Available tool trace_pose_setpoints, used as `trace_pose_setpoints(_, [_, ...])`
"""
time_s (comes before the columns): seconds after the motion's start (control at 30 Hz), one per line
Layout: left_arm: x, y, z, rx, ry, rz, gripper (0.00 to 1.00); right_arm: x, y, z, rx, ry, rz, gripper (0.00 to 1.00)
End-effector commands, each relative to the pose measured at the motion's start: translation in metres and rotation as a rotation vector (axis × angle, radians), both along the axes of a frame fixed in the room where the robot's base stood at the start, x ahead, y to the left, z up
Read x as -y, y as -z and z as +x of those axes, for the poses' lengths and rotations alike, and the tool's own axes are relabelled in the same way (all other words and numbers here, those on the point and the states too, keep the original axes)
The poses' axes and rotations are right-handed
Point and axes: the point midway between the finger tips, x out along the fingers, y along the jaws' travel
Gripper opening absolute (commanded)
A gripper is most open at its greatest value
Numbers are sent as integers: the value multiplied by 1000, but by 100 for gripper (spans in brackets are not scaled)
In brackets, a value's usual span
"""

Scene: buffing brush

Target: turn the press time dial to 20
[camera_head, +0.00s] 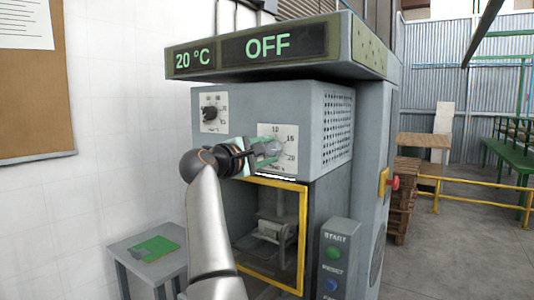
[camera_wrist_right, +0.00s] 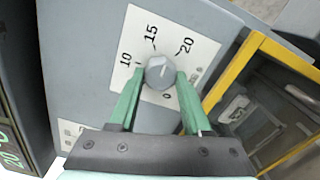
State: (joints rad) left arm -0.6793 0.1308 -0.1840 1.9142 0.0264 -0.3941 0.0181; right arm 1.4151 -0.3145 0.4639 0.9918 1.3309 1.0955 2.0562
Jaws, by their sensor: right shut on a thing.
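The press time dial is a grey round knob on a white scale plate (camera_head: 291,135) on the front of the grey press. In the right wrist view the knob (camera_wrist_right: 159,73) sits among the marks 0, 10, 15 and 20. A small light line on the knob points up, roughly between 15 and 20; its exact reading is hard to tell. My right gripper (camera_wrist_right: 158,84) has its green fingers shut on the knob, one on each side. In the head view my right gripper (camera_head: 268,153) covers much of the dial. My left gripper is out of view.
A second black dial (camera_head: 210,114) is at the upper left of the panel. The display (camera_head: 268,47) above reads 20 °C and OFF. A yellow-framed opening (camera_head: 304,235) lies below the dial. A button box (camera_head: 338,258) stands at the right; a small table (camera_head: 117,249) is at the left.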

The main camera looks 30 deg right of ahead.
Motion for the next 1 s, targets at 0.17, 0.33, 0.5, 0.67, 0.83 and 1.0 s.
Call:
trace_pose_setpoints(0.17, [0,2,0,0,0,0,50,0,1,0,148,-1,63,0])
trace_pose_setpoints(0.33, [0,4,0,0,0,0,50,-1,0,0,271,0,113,0])
trace_pose_setpoints(0.5, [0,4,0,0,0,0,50,-1,0,0,366,0,152,0])
trace_pose_setpoints(0.67, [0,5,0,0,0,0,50,-1,0,0,425,0,177,0])
trace_pose_setpoints(0.83, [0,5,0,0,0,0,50,-1,0,0,458,0,192,0])
trace_pose_setpoints(1.0, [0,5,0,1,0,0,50,-1,0,0,470,0,196,0])
